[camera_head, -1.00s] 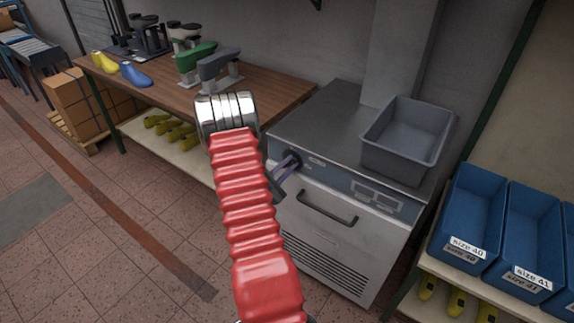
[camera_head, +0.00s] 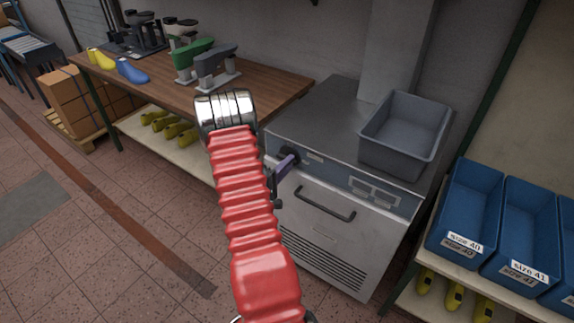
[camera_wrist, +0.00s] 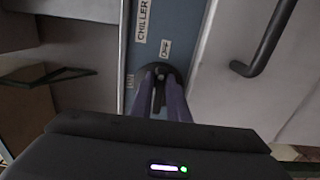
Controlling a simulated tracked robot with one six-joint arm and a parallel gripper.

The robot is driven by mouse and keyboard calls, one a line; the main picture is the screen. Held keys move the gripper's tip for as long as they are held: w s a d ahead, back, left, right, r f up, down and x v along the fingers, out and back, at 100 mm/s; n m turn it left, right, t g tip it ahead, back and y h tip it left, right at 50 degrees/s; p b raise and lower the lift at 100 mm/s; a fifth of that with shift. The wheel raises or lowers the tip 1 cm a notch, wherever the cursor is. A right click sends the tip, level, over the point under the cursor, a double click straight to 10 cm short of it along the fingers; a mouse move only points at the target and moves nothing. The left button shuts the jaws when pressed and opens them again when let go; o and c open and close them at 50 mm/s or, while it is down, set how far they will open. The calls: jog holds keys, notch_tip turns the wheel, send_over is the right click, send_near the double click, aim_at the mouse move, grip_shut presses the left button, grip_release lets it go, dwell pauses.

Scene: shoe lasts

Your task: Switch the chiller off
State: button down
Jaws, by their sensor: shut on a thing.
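The chiller (camera_head: 325,235) is a steel cabinet with a blue-grey front strip, a dark door handle and a lower vent. In the wrist view its blue panel (camera_wrist: 141,50) carries a CHILLER label and two small labels I cannot read surely. A dark round rotary switch (camera_wrist: 160,72) sits on that panel. My gripper (camera_wrist: 161,84) has its two purple fingers closed on the switch's knob, which is mostly hidden between them. In the head view my gripper (camera_head: 288,163) meets the panel's left end, partly hidden by my red arm.
A grey bin (camera_head: 405,135) stands on the chiller. Blue size-labelled bins (camera_head: 468,215) fill a shelf at the right. A wooden bench (camera_head: 275,92) with shoe lasts and machines is at the left. Floor in front of the bench is clear.

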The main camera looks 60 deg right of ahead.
jog(key=shift+s+f, duration=0.1)
jog(key=shift+f, duration=0.05)
dwell(0.3)
jog(key=c, duration=1.7)
grip_release()
jog(key=a, duration=0.4)
jog(key=w+a, duration=0.1)
jog(key=a, duration=0.4)
jog(key=w+a, duration=0.1)
jog(key=a, duration=0.3)
jog(key=shift+w+a, duration=0.15)
jog(key=shift+a, duration=0.15)
